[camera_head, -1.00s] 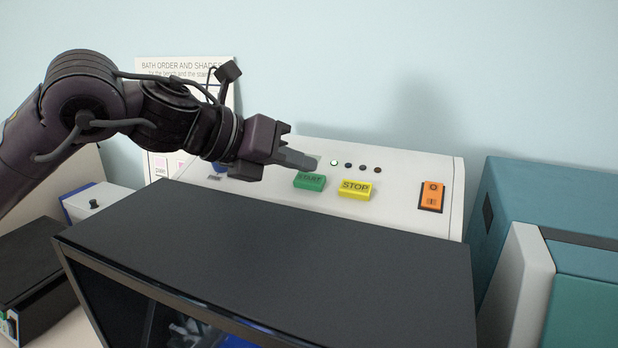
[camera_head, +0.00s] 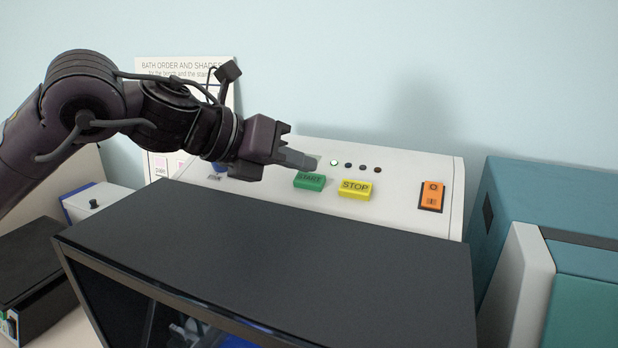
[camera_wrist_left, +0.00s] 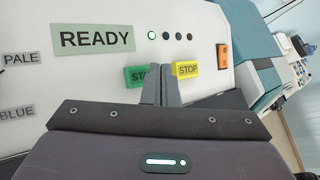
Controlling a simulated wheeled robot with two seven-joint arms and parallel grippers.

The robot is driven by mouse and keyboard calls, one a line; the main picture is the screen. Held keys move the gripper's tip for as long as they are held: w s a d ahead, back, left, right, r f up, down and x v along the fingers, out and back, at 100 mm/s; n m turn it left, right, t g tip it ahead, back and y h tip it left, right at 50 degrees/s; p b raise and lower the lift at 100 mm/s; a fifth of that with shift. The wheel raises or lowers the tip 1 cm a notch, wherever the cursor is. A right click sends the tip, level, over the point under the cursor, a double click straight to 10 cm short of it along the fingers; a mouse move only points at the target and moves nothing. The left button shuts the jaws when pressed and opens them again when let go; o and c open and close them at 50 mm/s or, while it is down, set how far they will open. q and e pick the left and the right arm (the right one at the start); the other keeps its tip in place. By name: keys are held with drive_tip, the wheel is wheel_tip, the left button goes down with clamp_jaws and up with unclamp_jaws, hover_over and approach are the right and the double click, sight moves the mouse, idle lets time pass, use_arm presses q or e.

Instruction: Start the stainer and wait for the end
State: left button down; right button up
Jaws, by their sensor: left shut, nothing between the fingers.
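The stainer's white control panel (camera_head: 400,205) stands behind its dark lid (camera_head: 270,250). On it are a green START button (camera_head: 310,182), a yellow STOP button (camera_head: 355,189) and an orange rocker switch (camera_head: 432,196). One indicator lamp (camera_head: 334,162) glows; the others beside it are dark. In the left wrist view a display reads READY (camera_wrist_left: 95,39). My left gripper (camera_head: 302,161) is shut and empty, its fingertips just above the START button. In the left wrist view the fingers partly cover START (camera_wrist_left: 138,77); I cannot tell whether they touch it. My right gripper is out of view.
A teal machine (camera_head: 560,200) stands close on the right. A sign (camera_head: 180,66) headed BATH ORDER leans on the wall behind my left arm. A black box (camera_head: 38,275) and a blue-and-white device (camera_head: 95,203) are at the left. The lid lies below my gripper.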

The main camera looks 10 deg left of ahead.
use_arm(q)
drive_tip(key=shift+w+f, duration=0.15)
drive_tip(key=shift+f, duration=0.25)
